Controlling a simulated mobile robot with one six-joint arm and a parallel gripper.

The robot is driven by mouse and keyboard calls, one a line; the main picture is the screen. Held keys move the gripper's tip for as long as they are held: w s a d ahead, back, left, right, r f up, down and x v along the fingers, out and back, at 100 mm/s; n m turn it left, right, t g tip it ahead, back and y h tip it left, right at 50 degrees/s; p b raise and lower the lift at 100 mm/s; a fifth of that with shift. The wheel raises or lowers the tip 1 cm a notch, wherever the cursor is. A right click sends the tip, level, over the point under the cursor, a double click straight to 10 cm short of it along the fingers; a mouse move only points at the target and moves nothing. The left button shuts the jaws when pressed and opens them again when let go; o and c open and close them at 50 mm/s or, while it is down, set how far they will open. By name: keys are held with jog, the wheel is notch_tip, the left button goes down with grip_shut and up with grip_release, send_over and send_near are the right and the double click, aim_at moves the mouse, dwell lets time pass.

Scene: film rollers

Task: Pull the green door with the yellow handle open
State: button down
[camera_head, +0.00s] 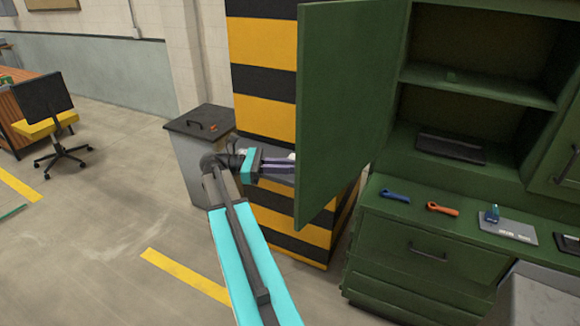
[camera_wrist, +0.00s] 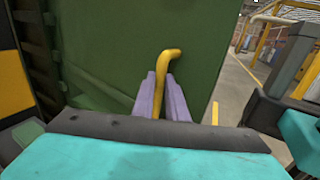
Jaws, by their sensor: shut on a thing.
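The green door (camera_head: 345,100) stands swung out from the green cabinet, with the upper compartment behind it exposed. Its flat face fills the middle of the wrist view (camera_wrist: 125,50). The yellow handle (camera_wrist: 171,56) stands out from the door in the wrist view, its upper bend showing above my fingers. My gripper (camera_wrist: 163,90) has its purple fingers shut on the handle. In the head view my gripper (camera_head: 280,163) is at the left side of the door, and the door hides the handle and the fingertips there.
A yellow-black striped pillar (camera_head: 262,90) and a grey bin (camera_head: 205,150) stand close behind my gripper. The cabinet counter holds a blue tool (camera_head: 395,196) and an orange tool (camera_head: 443,208). Open floor (camera_head: 110,220) lies left, with a yellow chair (camera_head: 47,122) farther off.

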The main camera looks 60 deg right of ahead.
jog(key=shift+d+f, duration=0.1)
jog(key=shift+d, duration=0.35)
jog(key=c, duration=2.1)
grip_release()
jog(key=o, duration=0.3)
jog(key=shift+d+f, duration=0.15)
jog(key=shift+d, duration=0.25)
jog(key=shift+o, duration=0.2)
jog(key=shift+a, duration=0.2)
